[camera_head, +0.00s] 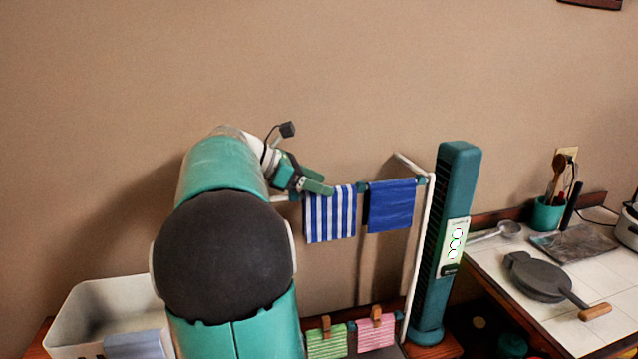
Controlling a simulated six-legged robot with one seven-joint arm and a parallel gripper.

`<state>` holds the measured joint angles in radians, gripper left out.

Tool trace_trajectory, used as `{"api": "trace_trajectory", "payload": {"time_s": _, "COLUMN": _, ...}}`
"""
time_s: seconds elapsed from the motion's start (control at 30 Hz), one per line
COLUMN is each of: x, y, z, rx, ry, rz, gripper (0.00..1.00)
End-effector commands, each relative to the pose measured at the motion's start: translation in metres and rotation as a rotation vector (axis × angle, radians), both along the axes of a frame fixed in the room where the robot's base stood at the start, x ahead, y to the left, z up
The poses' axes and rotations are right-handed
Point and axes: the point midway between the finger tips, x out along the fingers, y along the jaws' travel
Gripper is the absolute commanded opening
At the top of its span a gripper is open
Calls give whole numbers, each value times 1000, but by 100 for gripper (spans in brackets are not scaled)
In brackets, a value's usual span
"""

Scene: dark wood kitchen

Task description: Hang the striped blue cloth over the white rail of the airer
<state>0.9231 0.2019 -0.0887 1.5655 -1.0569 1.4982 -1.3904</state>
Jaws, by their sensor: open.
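The striped blue cloth (330,215), blue and white, hangs over the top rail of the airer, left of a plain blue cloth (391,205). The white airer (419,250) stands against the wall; its upright shows on the right. My gripper (318,189) is at the top left edge of the striped cloth, by the rail. It is open. I cannot tell whether its fingers touch the cloth. My arm hides the left part of the airer.
A teal tower heater (449,240) stands close to the airer's right side. Pegged green (327,342) and pink (376,332) cloths hang low in front. A white bin (85,310) is at lower left. A tiled counter (500,268) with a pan (540,278) is at right.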

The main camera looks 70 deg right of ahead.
Motion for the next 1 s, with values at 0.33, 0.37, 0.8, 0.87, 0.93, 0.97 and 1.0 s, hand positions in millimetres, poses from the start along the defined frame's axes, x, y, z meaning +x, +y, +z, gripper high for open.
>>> {"api": "trace_trajectory", "payload": {"time_s": 0.33, "x": 54, "y": 30, "z": 33, "rx": -3, "ry": -2, "rz": 5, "gripper": 56}}
{"api": "trace_trajectory", "payload": {"time_s": 0.37, "x": 59, "y": 34, "z": 36, "rx": -2, "ry": -1, "rz": 4, "gripper": 56}}
{"api": "trace_trajectory", "payload": {"time_s": 0.8, "x": 99, "y": 59, "z": 63, "rx": 0, "ry": 0, "rz": 0, "gripper": 56}}
{"api": "trace_trajectory", "payload": {"time_s": 0.87, "x": 100, "y": 59, "z": 63, "rx": 0, "ry": 0, "rz": 0, "gripper": 56}}
{"api": "trace_trajectory", "payload": {"time_s": 0.93, "x": 99, "y": 59, "z": 63, "rx": 0, "ry": 0, "rz": 0, "gripper": 56}}
{"api": "trace_trajectory", "payload": {"time_s": 0.97, "x": 99, "y": 59, "z": 63, "rx": 0, "ry": 0, "rz": 0, "gripper": 56}}
{"api": "trace_trajectory", "payload": {"time_s": 1.0, "x": 99, "y": 59, "z": 63, "rx": 0, "ry": 0, "rz": 0, "gripper": 56}}
